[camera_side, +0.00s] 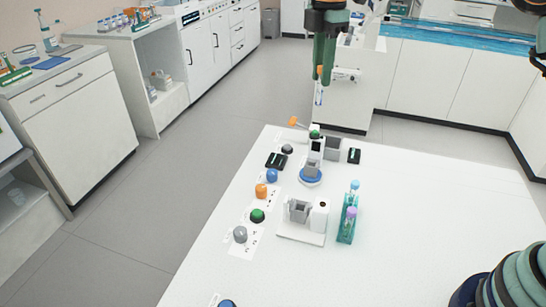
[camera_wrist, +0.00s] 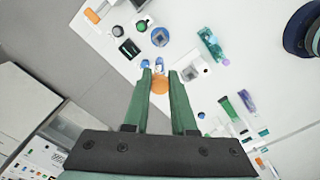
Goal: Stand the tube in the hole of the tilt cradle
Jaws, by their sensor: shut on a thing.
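My gripper (camera_side: 322,68) hangs high at the top of the side view, beyond the white table's far edge. It is shut on a clear tube (camera_side: 318,98) with an orange cap, which hangs roughly upright below the fingers. In the wrist view the orange cap (camera_wrist: 159,85) sits between the green fingertips. A white block with a dark round hole (camera_side: 320,212) stands beside a grey open-topped holder (camera_side: 298,211) on a white base; this looks like the tilt cradle, but I cannot be sure. The tube is well away from it.
A teal rack (camera_side: 346,226) with capped tubes stands right of the white block. A grey and white device on a blue round base (camera_side: 311,175) stands behind. Black blocks (camera_side: 276,160) and several coloured knobs line the left edge.

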